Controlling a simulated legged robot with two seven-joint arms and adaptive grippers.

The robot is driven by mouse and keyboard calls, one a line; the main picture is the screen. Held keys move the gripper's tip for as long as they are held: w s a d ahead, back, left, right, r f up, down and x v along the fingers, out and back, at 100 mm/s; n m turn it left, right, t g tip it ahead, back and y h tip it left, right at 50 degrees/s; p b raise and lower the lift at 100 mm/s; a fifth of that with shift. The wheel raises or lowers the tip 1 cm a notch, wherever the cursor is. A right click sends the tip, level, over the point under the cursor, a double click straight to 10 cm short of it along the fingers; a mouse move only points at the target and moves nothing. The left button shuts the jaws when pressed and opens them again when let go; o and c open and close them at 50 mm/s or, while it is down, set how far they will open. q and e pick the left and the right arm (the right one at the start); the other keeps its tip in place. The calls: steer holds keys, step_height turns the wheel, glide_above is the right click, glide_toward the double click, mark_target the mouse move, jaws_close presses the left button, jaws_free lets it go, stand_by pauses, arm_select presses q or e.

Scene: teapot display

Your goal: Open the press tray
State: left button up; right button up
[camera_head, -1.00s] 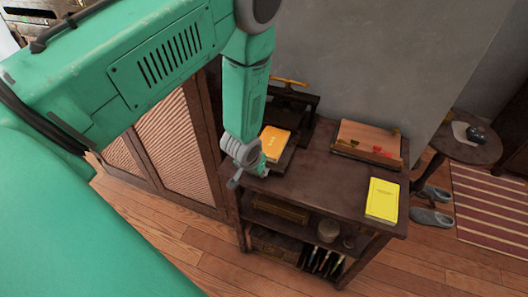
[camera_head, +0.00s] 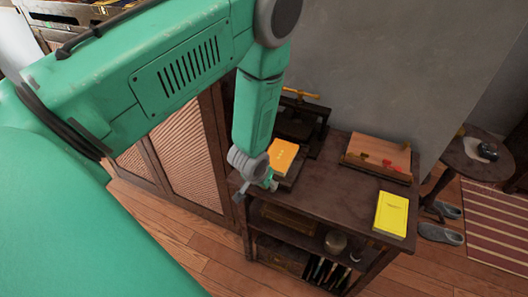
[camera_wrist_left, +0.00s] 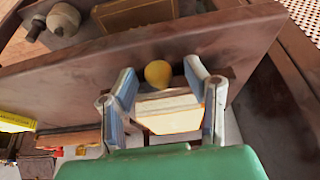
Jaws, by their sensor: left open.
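The press (camera_head: 299,120) is a dark frame with a brass handle, at the back left of the dark wooden table. Its tray (camera_head: 291,180) is a dark board at the press's front, with an orange book (camera_head: 283,157) on it. In the wrist view a round yellow knob (camera_wrist_left: 158,73) stands at the tray's front, with pale page edges (camera_wrist_left: 170,110) below it. My left gripper (camera_head: 262,184) is at the tray's front left. In the wrist view its open fingers (camera_wrist_left: 163,90) stand either side of the knob, apart from it. My right gripper is not in view.
A yellow book (camera_head: 391,213) lies at the table's front right. A wooden board with red items (camera_head: 378,156) is at the back right. Shelves below hold a box (camera_head: 288,220) and a jar (camera_head: 336,242). A slatted cabinet (camera_head: 185,145) stands left; the table's middle is clear.

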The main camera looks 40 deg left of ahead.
arm_select(q)
steer(key=v, duration=1.2)
steer(key=shift+f, duration=0.1)
